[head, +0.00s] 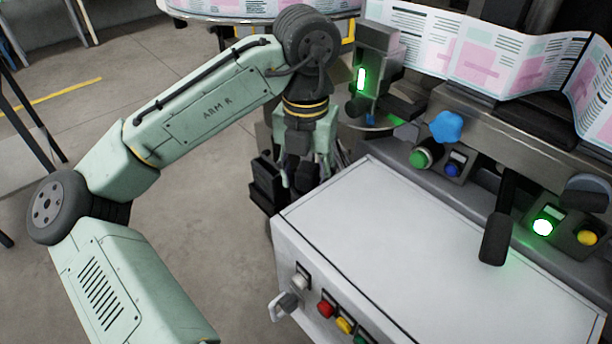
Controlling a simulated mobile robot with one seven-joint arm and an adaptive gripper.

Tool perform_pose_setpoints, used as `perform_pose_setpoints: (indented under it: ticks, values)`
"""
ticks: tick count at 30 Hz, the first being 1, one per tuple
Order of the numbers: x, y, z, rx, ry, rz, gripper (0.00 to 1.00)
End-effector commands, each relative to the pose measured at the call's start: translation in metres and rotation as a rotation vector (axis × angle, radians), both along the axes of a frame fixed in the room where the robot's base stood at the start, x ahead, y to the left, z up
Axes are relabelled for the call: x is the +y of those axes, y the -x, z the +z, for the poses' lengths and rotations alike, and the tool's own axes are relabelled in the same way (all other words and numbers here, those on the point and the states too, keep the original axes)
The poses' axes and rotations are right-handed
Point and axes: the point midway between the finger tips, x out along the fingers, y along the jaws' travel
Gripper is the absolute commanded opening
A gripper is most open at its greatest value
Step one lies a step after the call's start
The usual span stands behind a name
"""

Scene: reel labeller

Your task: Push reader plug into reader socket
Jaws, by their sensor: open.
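My gripper (305,176) hangs pointing down at the end of my arm, beyond the far left corner of the white cabinet. Its fingers are apart, and I see nothing clearly held between them. A grey upright unit with a lit green window (362,78), possibly the reader, stands to the right of my gripper and a little higher in the picture. A small blue part (370,121) shows at its foot. I cannot make out the reader plug or the reader socket. Dark parts and cables behind my gripper are partly hidden by it.
A black box-shaped part (266,186) is close to the left of my gripper. The white cabinet top (430,235) is clear, with a black lever (494,238) above its right part. Buttons and a blue knob (446,126) line the machine. A printed label web (480,58) runs behind.

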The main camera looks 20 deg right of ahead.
Motion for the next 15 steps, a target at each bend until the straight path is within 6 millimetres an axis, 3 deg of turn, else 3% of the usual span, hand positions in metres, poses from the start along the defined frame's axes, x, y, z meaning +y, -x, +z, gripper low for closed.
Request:
perform_pose_setpoints:
  ticks: [8,15]
  values:
    - [-0.001,0.0,0.006,-0.001,0.003,-0.002,0.53]
    - [-0.001,0.0,0.049,-0.004,0.001,0.001,0.53]
